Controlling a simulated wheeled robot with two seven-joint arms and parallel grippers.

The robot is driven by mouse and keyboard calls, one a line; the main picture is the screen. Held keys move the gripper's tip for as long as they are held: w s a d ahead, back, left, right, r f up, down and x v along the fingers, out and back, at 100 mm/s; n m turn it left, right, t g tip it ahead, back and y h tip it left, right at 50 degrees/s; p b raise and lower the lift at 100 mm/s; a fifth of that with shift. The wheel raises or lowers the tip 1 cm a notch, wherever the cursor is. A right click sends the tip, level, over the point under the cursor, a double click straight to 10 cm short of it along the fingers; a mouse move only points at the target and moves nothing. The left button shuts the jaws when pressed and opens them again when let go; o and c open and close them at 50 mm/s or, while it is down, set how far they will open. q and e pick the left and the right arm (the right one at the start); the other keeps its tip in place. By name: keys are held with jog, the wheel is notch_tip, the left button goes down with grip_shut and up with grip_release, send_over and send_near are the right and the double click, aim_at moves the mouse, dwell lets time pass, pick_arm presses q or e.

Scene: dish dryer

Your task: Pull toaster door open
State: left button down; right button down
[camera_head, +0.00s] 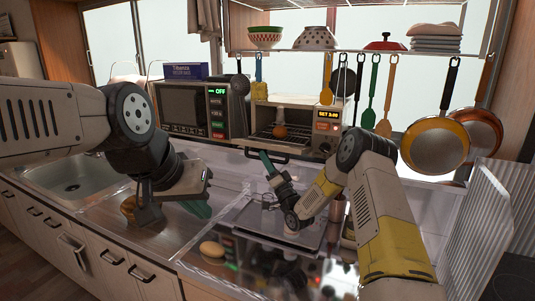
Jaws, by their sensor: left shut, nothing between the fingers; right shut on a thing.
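The toaster (327,126) stands on the back counter, with a lit "SET 3:00" display on its right side. A round brown item (280,131) sits on the rack inside, and the inside shows clearly. The door's dark handle (262,154) is at the toaster's lower front, and the door looks lowered. My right gripper (268,162), with green finger pads, is shut at this handle; the contact itself is partly hidden. My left gripper (196,207) is shut and empty, low over the counter at the left, away from the toaster.
A microwave (188,112) with an "OFF" display stands left of the toaster. Utensils and copper pans (435,145) hang at the right. A shelf with bowls (318,37) is above. A sink (72,177) is at the left. A bun-like item (212,249) lies on the front counter.

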jog(key=shift+w+f, duration=0.1)
jog(key=shift+f, duration=0.4)
jog(key=c, duration=1.4)
grip_release()
jog(key=shift+f, duration=0.1)
jog(key=v, duration=0.7)
jog(key=shift+s+d+f, duration=0.15)
jog(key=shift+s+d, duration=0.05)
jog(key=shift+s, duration=0.05)
